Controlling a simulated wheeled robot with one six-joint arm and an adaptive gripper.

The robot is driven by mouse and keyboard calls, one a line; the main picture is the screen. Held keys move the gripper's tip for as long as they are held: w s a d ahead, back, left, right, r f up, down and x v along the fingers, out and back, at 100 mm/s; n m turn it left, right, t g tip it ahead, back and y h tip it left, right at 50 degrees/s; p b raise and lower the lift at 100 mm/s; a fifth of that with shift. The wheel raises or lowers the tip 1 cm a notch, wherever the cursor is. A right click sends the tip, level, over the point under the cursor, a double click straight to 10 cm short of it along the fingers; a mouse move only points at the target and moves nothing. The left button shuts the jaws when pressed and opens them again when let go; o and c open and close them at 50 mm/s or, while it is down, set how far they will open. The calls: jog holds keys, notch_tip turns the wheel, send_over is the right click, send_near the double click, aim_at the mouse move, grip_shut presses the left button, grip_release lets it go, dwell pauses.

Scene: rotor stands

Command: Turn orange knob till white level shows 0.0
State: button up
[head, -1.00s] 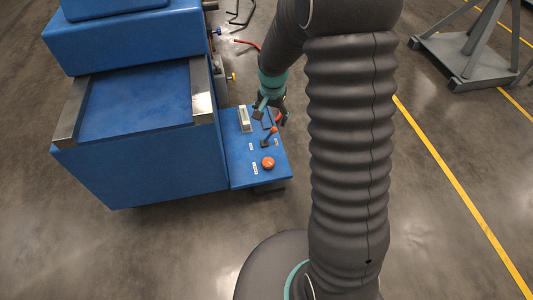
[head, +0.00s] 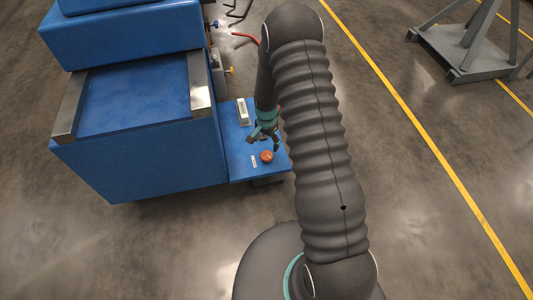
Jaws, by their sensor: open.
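The orange knob (head: 266,156) sits on the front part of the blue side panel (head: 240,168). The white level (head: 242,112) stands near the panel's back left; its reading is too small to make out. My gripper (head: 263,143) is open, just above and behind the knob, with its fingers pointing down toward it. I see no thing between the fingers. Whether a finger touches the knob cannot be told. The lever behind the knob is hidden by my gripper.
A big blue machine (head: 130,160) with metal rails stands left of the panel. A yellow valve handle (head: 231,71) and a red bar (head: 245,36) are behind the panel. A grey stand (head: 465,58) is at the back right.

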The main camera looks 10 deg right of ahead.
aim_at(266, 155)
notch_tip(266, 155, down, 8)
dwell(0.4)
jog(key=c, duration=1.2)
